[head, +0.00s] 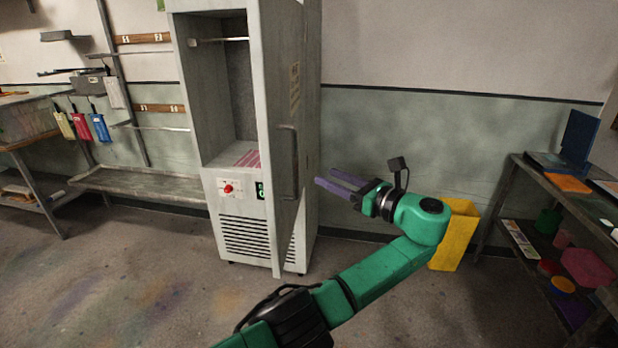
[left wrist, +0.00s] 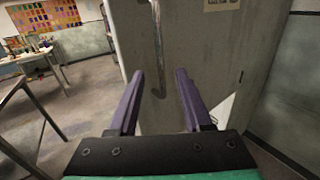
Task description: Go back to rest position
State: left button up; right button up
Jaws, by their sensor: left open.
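My left gripper (head: 333,184) is open and empty, just to the right of the open door (head: 286,160) of a tall grey cabinet. My green left arm reaches up to it from the bottom of the head view. In the left wrist view the two purple fingers of my left gripper (left wrist: 160,95) stand apart, with the grey door panel (left wrist: 215,60) in front of them. A long vertical handle (left wrist: 157,50) is on that panel, seen above and between the fingers. I do not see my right gripper.
The cabinet (head: 245,215) has a red knob and a vent low on its front. A yellow bin (head: 455,240) stands behind my arm. A dark shelf table (head: 510,205) with several items is at the right. A metal bench (head: 135,185) is at the left. The floor at front left is clear.

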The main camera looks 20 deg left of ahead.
pick_arm(q)
jog(key=v, duration=0.2)
jog(key=shift+s+d, duration=0.1)
jog(key=shift+d, duration=0.15)
